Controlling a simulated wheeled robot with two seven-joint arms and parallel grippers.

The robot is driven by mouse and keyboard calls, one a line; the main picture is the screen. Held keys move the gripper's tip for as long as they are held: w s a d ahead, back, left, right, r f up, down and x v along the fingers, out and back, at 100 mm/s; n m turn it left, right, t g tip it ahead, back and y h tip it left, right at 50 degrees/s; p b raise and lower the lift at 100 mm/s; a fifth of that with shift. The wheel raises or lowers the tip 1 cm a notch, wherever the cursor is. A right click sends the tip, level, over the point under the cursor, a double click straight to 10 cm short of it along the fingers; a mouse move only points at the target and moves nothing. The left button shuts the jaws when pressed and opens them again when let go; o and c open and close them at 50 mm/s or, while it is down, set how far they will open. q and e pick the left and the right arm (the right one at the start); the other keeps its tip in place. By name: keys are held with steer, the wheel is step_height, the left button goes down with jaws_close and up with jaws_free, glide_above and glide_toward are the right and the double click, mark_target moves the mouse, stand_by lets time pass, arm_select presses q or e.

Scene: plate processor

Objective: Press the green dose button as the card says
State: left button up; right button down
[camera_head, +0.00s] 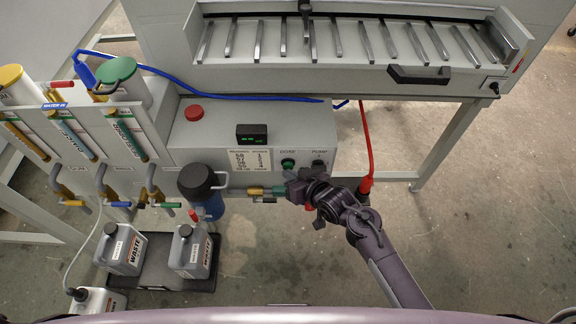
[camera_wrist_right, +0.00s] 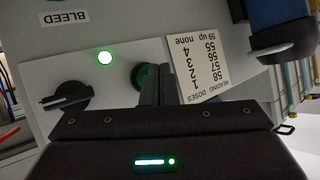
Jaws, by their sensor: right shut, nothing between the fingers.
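The green dose button (camera_head: 288,163) is on the grey front panel under a DOSE label. In the wrist view the button (camera_wrist_right: 141,76) is partly hidden behind the fingertips. My right gripper (camera_head: 296,182) is shut and empty, its fingertips (camera_wrist_right: 155,80) right at the button; I cannot tell whether they touch it. The white card (camera_head: 250,160), headed READING and DOSES, is left of the button. It shows upside down in the wrist view (camera_wrist_right: 198,66), with readings in the fifties, doses 1 to 4 and "none". A black display (camera_head: 252,135) has green digits too small to read. My left gripper is not in view.
A black PUMP knob (camera_wrist_right: 67,97) and a lit green lamp (camera_wrist_right: 105,58) sit near the button. A red button (camera_head: 194,113) is on the housing top. A blue filter with black cap (camera_head: 197,182), valves and a red hose (camera_head: 367,150) flank my right arm.

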steer(key=shift+s, duration=0.55)
steer(key=shift+p, duration=0.3)
steer(key=s+p, duration=0.3)
steer(key=s, duration=0.2)
stand_by(0.6)
